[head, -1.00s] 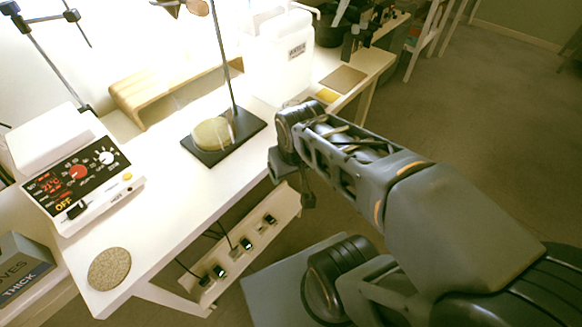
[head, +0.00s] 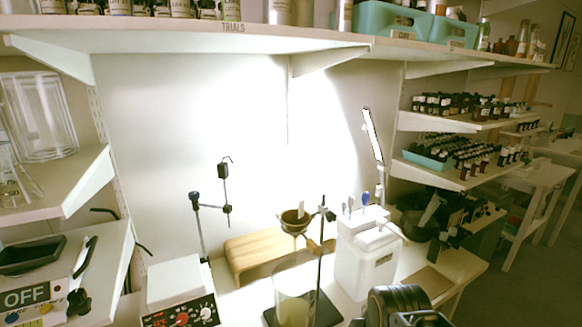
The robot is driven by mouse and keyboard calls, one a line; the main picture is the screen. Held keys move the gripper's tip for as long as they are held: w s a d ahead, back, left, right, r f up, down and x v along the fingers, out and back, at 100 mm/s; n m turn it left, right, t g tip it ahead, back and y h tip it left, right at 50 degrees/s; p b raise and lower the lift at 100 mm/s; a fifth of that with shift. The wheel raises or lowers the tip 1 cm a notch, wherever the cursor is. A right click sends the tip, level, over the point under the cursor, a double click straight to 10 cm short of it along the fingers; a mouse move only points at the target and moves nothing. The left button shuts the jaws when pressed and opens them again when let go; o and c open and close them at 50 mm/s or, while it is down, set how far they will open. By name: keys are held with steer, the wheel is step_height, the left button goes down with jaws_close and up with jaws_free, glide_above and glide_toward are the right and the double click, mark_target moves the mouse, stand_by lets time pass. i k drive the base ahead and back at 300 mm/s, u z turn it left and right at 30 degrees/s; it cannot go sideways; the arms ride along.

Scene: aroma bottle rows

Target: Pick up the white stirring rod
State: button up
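I cannot pick out the white stirring rod with certainty. A short pale piece (head: 301,213) stands up out of a brown funnel (head: 294,222); its kind is unclear. Several thin blue-topped sticks (head: 365,198) stand upright in the top of a white jug-like container (head: 366,262). A slim bright white bar (head: 372,134) with a dark outline leans against the wall above the container; it may be part of a lamp. Only a dark joint of my arm shows at the bottom edge, in front of the container. My gripper's fingers are not visible.
A glass beaker (head: 294,300) stands below the funnel beside a thin dark stand rod (head: 320,262). A wooden riser (head: 250,258) is behind them. A white device with red display (head: 178,287) is at left. A loaded shelf (head: 180,40) overhangs above. Bottle shelves (head: 470,125) are at right.

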mark_target(378, 192)
steer(key=z, duration=2.35)
steer(key=i, duration=1.75)
steer(key=u, duration=2.95)
